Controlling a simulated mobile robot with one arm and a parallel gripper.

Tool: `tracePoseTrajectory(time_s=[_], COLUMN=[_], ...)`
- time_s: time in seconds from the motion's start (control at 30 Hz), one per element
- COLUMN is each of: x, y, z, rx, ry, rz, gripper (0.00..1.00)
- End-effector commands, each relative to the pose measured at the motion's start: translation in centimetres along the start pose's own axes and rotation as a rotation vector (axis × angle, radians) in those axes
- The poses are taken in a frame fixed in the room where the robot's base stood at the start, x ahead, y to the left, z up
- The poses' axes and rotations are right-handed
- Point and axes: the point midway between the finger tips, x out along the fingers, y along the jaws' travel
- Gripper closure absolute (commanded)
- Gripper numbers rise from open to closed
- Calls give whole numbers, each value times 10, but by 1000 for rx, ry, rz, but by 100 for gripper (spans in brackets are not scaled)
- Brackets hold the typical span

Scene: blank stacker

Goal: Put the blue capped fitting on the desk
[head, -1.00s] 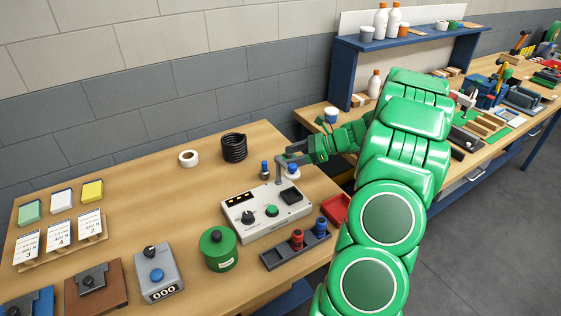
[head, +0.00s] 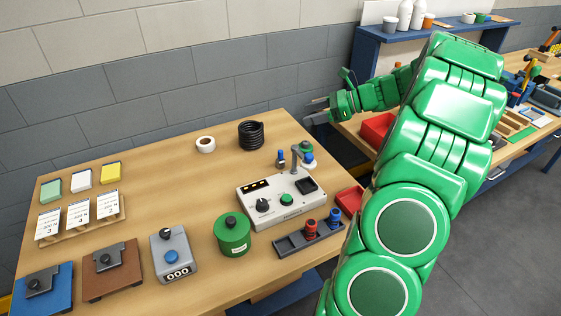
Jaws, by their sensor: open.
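A small blue-capped fitting (head: 281,158) stands upright on the wooden desk (head: 170,200), behind the grey-white control box. Another blue fitting (head: 334,217) stands in the dark rack (head: 290,243) beside a red one (head: 310,229). A white-based piece with blue and green parts (head: 307,158) sits near the desk's right edge, partly behind the box's grey post. My gripper (head: 316,108) is open and looks empty. It is beyond the desk's back right corner, apart from all the fittings.
The control box (head: 276,201), a green canister (head: 232,236), a black coil (head: 251,135) and a white tape roll (head: 205,145) stand on the desk.

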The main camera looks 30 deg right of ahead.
Motion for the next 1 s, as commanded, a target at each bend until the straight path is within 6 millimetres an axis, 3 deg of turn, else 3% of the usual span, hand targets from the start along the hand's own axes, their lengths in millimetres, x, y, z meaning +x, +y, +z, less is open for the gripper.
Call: tracePoseTrajectory(time_s=[0.1,0.43,0.77,1.0], x=[-10,-29,-2,19], y=[0,0,9,16], z=[24,74,66,60], rx=[-6,-8,-236,-495], ry=[0,4,146,287], rz=[-3,2,99,226], gripper=[35,35,35,35])
